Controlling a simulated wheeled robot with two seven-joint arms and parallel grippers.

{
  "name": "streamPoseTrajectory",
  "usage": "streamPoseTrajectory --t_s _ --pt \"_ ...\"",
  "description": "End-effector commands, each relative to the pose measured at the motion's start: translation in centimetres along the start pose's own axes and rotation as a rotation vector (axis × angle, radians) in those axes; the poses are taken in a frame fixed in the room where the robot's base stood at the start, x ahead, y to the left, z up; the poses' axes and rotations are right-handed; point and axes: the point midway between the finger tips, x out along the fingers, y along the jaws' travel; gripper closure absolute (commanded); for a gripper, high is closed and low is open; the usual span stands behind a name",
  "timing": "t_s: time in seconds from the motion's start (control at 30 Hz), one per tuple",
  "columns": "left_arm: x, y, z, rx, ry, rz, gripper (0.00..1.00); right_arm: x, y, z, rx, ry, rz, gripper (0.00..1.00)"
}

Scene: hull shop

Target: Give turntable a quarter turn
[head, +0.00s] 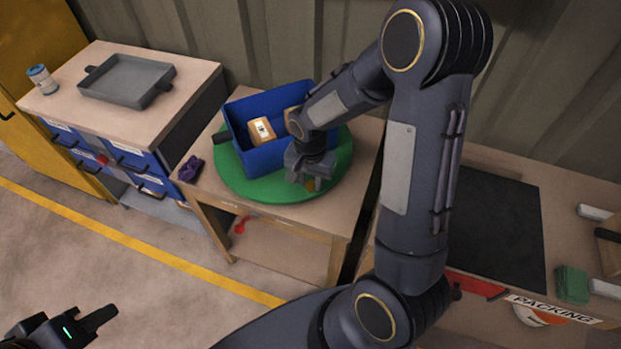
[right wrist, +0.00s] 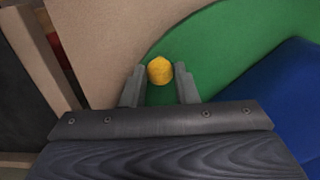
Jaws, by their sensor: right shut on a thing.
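The turntable is a round green disc (head: 275,191) on a wooden table, and its green surface also fills much of the right wrist view (right wrist: 205,50). A yellow knob (right wrist: 160,70) stands near its rim. My right gripper (head: 312,180) is over the front right part of the disc. In the right wrist view its fingers (right wrist: 160,88) are on either side of the knob, shut on it. A blue bin (head: 285,156) sits on the disc, holding a brown box with a white label (head: 262,130). My left gripper (head: 72,325) is low at the left, away from the table; its jaw opening is unclear.
A purple object (head: 190,168) lies at the table's left edge. A drawer cabinet (head: 190,100) with a grey tray (head: 126,80) and a small can (head: 41,79) stands at the left. A packing bench (head: 560,215) with a black mat (head: 490,225) is at the right. A corrugated wall is behind.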

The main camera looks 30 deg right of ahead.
Motion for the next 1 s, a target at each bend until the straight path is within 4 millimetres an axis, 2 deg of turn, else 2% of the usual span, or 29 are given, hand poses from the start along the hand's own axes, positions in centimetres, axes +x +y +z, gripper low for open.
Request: streamPoseTrajectory --t_s 0.47,1.0 --pt "0.0 0.0 0.0 0.0 0.0 0.0 0.69 -0.1 0.8 -0.9 -0.057 0.001 -0.001 1.0" --pt "-0.1 0.0 0.0 0.0 0.0 0.0 0.69 -0.1 3.5 -4.9 -0.309 0.002 0.0 1.0"
